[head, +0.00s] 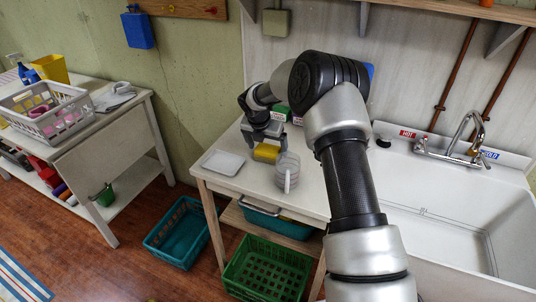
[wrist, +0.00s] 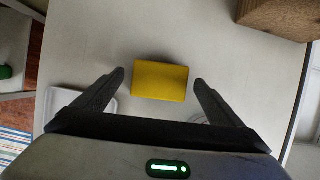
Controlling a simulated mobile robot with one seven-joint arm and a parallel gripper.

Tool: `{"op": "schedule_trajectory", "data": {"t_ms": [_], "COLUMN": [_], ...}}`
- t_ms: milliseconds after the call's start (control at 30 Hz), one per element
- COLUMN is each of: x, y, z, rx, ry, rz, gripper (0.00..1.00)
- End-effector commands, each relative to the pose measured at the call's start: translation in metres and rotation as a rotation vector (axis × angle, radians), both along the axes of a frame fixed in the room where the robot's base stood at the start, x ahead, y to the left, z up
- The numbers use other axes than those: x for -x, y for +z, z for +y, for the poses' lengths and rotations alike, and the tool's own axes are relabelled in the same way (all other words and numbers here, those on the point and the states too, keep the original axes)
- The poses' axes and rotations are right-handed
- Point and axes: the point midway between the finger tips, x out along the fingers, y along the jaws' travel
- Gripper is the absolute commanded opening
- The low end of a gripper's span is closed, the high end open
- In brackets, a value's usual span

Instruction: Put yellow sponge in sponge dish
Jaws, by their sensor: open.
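The yellow sponge (head: 266,153) lies flat on the white table in the head view. In the wrist view the sponge (wrist: 160,81) sits ahead of and between the two fingers. My gripper (wrist: 160,82) is open, with one finger on each side of the sponge and visible gaps between. In the head view my gripper (head: 263,140) is above the table, close to the sponge. A shallow white dish (head: 223,162), likely the sponge dish, lies left of the sponge. Its edge shows at lower left in the wrist view (wrist: 108,108), partly hidden by my gripper.
A clear measuring cup (head: 287,172) stands just right of the sponge. Green boxes (head: 281,113) are behind it. A brown block (wrist: 277,17) is at upper right in the wrist view. The white sink (head: 465,230) is right of the table, and crates (head: 268,268) are below.

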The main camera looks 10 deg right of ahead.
Motion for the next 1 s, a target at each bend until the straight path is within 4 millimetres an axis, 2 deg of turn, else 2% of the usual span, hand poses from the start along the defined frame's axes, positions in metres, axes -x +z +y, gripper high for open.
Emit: {"op": "schedule_trajectory", "data": {"t_ms": [67,300,367,467,500,767,867,1000], "x": [0.000,0.000,0.000,0.000,0.000,0.000,-0.001,-0.001], "y": [0.000,0.000,0.000,0.000,0.000,0.005,0.019,0.048], "z": [0.000,0.000,0.000,0.000,0.000,0.000,0.000,-0.001], "rx": [0.000,0.000,0.000,0.000,0.000,0.000,-0.001,-0.001], "ry": [0.000,0.000,0.000,0.000,0.000,-0.001,-0.001,-0.002], "rz": [0.000,0.000,0.000,0.000,0.000,-0.001,-0.004,-0.005], "gripper": [0.91,0.50,0.46,0.46,0.43,0.43,0.43,0.43]}}
